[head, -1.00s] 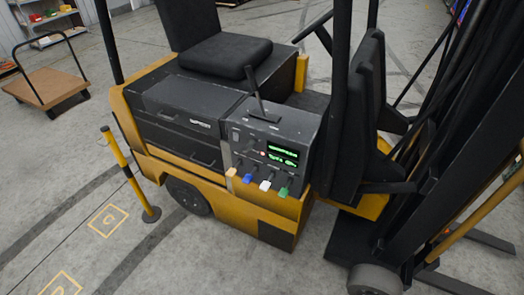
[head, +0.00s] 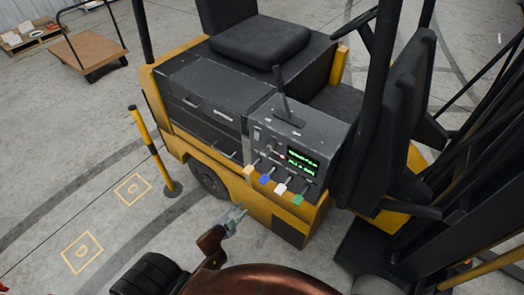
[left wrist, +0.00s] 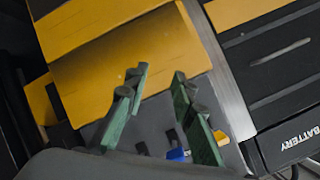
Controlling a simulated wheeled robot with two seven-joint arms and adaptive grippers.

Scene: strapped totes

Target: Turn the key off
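The forklift's dark control panel (head: 315,137) has a lit green display (head: 303,159), a red button and a small knob-like part (head: 269,147) on its face. I cannot tell for sure which small part is the key. Orange, blue (head: 265,179), white and green lever ends stick out below. My left gripper (head: 240,212) is in front of the yellow lower body, below and left of the levers, touching nothing that I can see. In the left wrist view its green fingers (left wrist: 158,95) are apart and empty, with the blue lever end (left wrist: 175,154) beyond them. My right gripper is out of view.
A yellow and black post (head: 151,148) stands left of the forklift (head: 255,197). Black drawers (head: 207,103) are left of the panel, and a dark lever (head: 281,85) rises above it. A flat trolley (head: 92,50) stands at the back left. The left floor is mostly clear.

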